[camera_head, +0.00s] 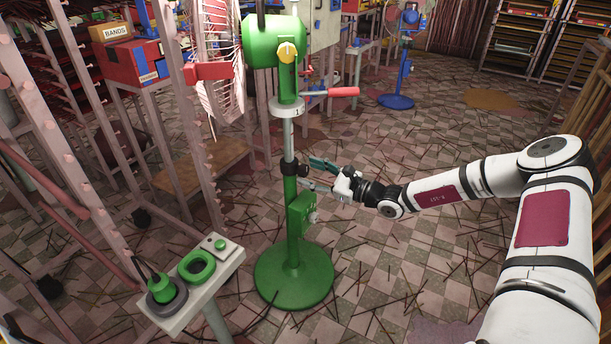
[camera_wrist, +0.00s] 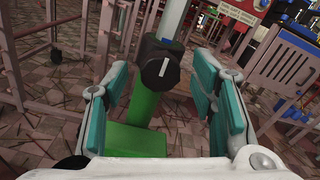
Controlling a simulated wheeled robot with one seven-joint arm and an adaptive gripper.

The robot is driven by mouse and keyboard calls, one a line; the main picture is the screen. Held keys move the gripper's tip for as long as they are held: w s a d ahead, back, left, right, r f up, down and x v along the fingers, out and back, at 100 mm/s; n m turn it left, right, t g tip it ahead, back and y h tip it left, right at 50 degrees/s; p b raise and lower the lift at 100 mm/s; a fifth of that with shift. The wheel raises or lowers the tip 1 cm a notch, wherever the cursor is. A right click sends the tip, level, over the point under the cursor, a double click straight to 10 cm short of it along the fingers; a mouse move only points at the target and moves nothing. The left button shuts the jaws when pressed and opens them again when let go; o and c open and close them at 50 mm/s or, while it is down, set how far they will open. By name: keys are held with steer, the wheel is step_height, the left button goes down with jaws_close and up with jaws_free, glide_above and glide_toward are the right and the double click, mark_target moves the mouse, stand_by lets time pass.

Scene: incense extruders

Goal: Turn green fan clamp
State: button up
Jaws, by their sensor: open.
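The green fan stand (camera_head: 291,225) stands upright on a round green base. Its clamp is a black collar (camera_head: 290,166) where the grey pole meets the green tube, with a black knob (camera_head: 303,171) facing my gripper. In the wrist view the knob (camera_wrist: 160,70) has a white line, close to vertical. My gripper (camera_head: 314,176) is open, its teal fingers pointing at the clamp from the right. In the wrist view the fingers lie on either side of the knob, with visible gaps. Contact is not visible.
The fan head (camera_head: 272,40) has a yellow knob and a red lever (camera_head: 343,92) above my gripper. A green box (camera_head: 301,212) sits on the tube below. A pedestal (camera_head: 205,290) with green controls stands front left. A blue fan stand (camera_head: 396,101) is behind. Sticks litter the floor.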

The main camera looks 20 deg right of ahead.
steer(key=shift+x, duration=1.15)
steer(key=c, duration=1.2)
steer(key=shift+o, duration=0.2)
